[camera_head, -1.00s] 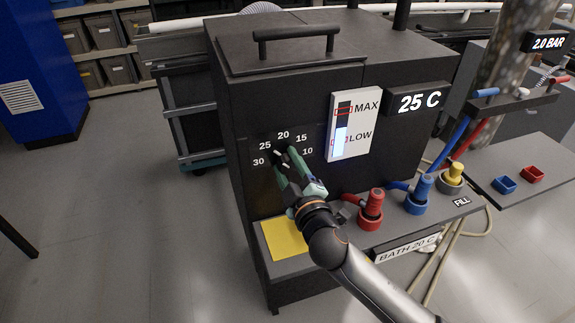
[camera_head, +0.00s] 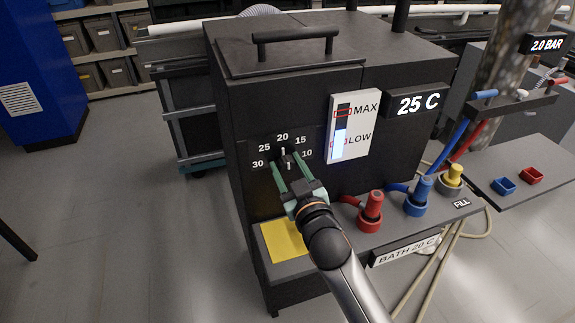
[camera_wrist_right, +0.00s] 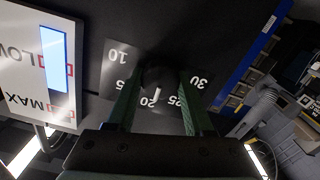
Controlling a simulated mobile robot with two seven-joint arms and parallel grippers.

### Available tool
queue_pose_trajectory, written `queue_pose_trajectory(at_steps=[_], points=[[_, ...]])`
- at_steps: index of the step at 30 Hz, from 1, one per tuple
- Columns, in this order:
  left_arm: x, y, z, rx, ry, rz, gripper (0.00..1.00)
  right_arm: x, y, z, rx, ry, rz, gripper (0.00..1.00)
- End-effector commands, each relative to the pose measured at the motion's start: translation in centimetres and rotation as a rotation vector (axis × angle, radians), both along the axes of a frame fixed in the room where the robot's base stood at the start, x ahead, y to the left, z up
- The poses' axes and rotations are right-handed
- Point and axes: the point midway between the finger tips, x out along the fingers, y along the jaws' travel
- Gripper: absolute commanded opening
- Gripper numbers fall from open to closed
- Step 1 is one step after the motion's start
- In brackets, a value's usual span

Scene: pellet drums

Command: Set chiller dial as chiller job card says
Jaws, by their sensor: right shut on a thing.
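The black chiller dial (camera_head: 284,156) is on the front of the dark chiller (camera_head: 330,68), inside a printed scale from 30 to 10. Its white pointer mark points up at 20. It also shows in the wrist view (camera_wrist_right: 157,94), with the mark toward 20. My right gripper (camera_head: 285,160) is shut on the dial, one green finger on each side; its fingers also show in the wrist view (camera_wrist_right: 160,92). The display (camera_head: 418,102) reads 25 C. The job card (camera_head: 406,249) reads BATH 20 C. My left gripper is out of view.
A ledge below the dial holds a yellow panel (camera_head: 283,241) and red (camera_head: 371,212), blue (camera_head: 418,196) and yellow (camera_head: 450,181) hose fittings. A level gauge (camera_head: 351,126) is right of the dial. Open floor lies left of the chiller.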

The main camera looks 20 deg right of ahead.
Motion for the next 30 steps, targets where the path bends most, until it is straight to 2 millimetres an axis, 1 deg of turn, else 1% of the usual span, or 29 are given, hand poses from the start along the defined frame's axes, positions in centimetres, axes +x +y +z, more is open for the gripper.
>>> queue_pose_trajectory(at_steps=[7,18,19,26,27,30], points=[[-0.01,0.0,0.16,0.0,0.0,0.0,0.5,0.03,-0.04,0.14,0.048,-0.001,-0.001,0.0],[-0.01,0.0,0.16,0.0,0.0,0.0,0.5,0.03,-0.04,0.16,0.051,-0.001,0.0,0.0],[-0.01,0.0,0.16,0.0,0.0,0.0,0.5,0.03,-0.04,0.17,0.051,-0.001,0.0,0.54],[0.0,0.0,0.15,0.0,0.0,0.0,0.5,0.02,-0.03,0.11,0.05,0.0,-0.001,0.79],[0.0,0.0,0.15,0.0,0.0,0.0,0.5,0.02,-0.03,0.1,0.05,0.0,-0.001,0.81],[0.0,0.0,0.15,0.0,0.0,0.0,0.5,0.01,-0.02,0.08,0.05,0.001,0.0,0.81]])
